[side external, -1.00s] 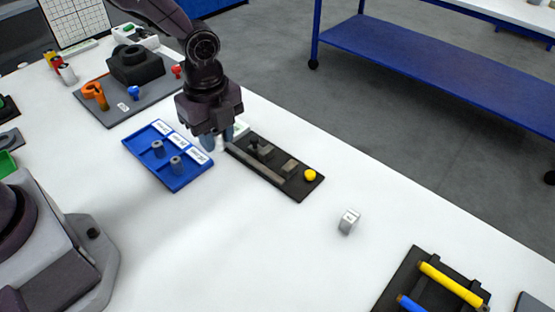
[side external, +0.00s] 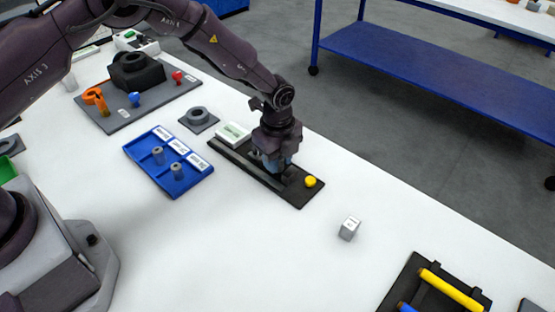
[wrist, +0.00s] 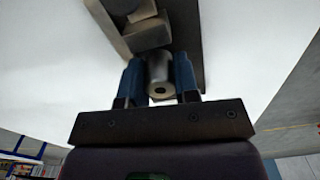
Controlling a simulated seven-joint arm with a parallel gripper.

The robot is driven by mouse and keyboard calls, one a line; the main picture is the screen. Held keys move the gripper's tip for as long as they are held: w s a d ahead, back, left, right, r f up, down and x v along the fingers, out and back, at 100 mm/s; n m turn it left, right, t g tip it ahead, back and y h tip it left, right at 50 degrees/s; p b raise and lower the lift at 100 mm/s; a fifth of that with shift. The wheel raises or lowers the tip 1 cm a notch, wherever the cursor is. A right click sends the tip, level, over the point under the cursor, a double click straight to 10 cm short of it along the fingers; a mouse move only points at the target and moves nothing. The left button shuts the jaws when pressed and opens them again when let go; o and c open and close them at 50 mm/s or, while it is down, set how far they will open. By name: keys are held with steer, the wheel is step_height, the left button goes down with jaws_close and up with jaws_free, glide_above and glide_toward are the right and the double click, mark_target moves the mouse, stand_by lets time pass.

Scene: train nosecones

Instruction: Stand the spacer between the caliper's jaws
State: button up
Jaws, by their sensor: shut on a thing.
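My gripper (side external: 275,163) is over the caliper (side external: 232,160), a black plate with a grey bar and jaws. In the wrist view, my gripper (wrist: 160,82) has its two blue fingers shut on a grey cylindrical spacer (wrist: 160,72) with a hole in its end. The caliper's grey jaw block (wrist: 148,35) shows just beyond the spacer. In the side view the fingers hide the spacer and part of the jaws. I cannot tell whether the spacer touches the caliper.
A yellow knob (side external: 310,181) sits at the caliper's near end. A grey ring (side external: 198,116) on a plate is behind. A silver block (side external: 349,228) stands to the right on clear table.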

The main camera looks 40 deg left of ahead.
steer(key=shift+f, duration=0.4)
steer(key=shift+f, duration=0.1)
steer(key=o, duration=0.9)
steer(key=shift+s, duration=0.1)
